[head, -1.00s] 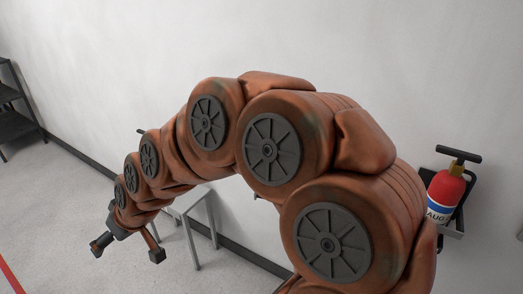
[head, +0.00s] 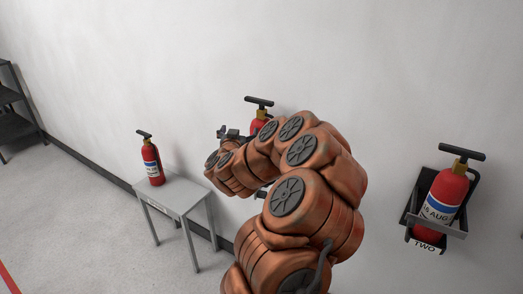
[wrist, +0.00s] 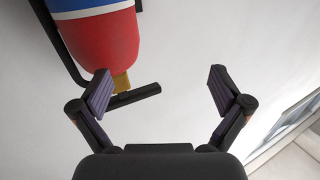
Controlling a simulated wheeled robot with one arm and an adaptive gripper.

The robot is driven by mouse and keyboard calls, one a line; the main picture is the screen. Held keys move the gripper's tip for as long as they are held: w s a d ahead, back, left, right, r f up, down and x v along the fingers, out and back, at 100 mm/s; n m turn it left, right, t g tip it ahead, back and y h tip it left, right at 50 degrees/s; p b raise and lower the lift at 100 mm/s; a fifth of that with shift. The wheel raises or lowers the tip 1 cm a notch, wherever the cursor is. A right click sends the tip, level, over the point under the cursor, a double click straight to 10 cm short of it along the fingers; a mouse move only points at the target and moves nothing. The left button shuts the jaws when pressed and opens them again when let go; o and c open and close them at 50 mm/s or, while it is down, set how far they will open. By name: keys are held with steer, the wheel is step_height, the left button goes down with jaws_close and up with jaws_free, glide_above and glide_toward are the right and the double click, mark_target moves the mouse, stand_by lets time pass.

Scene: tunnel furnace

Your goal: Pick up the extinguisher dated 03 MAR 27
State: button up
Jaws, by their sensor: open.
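One red extinguisher (head: 152,166) stands on a small grey table; its label is too small to read. Another extinguisher (head: 258,125) is against the wall behind my arm, mostly hidden. A third extinguisher (head: 448,190) sits tilted in a wall bracket at right; its label shows AUG. My gripper (head: 230,132) is near the middle extinguisher, to its left. In the wrist view, my open gripper (wrist: 160,80) has an inverted-looking extinguisher (wrist: 98,38) up and left. Its brass neck and black handle show beside the left finger. No date is readable there.
The grey table (head: 183,197) stands by the wall. The right bracket (head: 418,222) has a sign reading TWO. A dark shelf (head: 14,100) is at far left. The floor in front of the table is clear.

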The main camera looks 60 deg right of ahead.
mark_target(259, 131)
steer(key=s+d+g, duration=0.1)
steer(key=s+d+m+g+h, duration=0.1)
steer(key=s, duration=0.1)
steer(key=s+d+f, duration=0.1)
steer(key=d, duration=0.1)
steer(key=shift+s+m+g+h, duration=0.25)
steer(key=shift+m+g+h, duration=0.05)
steer(key=shift+g, duration=0.1)
steer(key=shift+p+x, duration=1.1)
steer(key=shift+x, duration=2.65)
steer(key=shift+r, duration=0.1)
steer(key=shift+c, duration=0.4)
steer(key=c, duration=1.5)
steer(key=shift+r, duration=0.1)
steer(key=shift+c, duration=0.3)
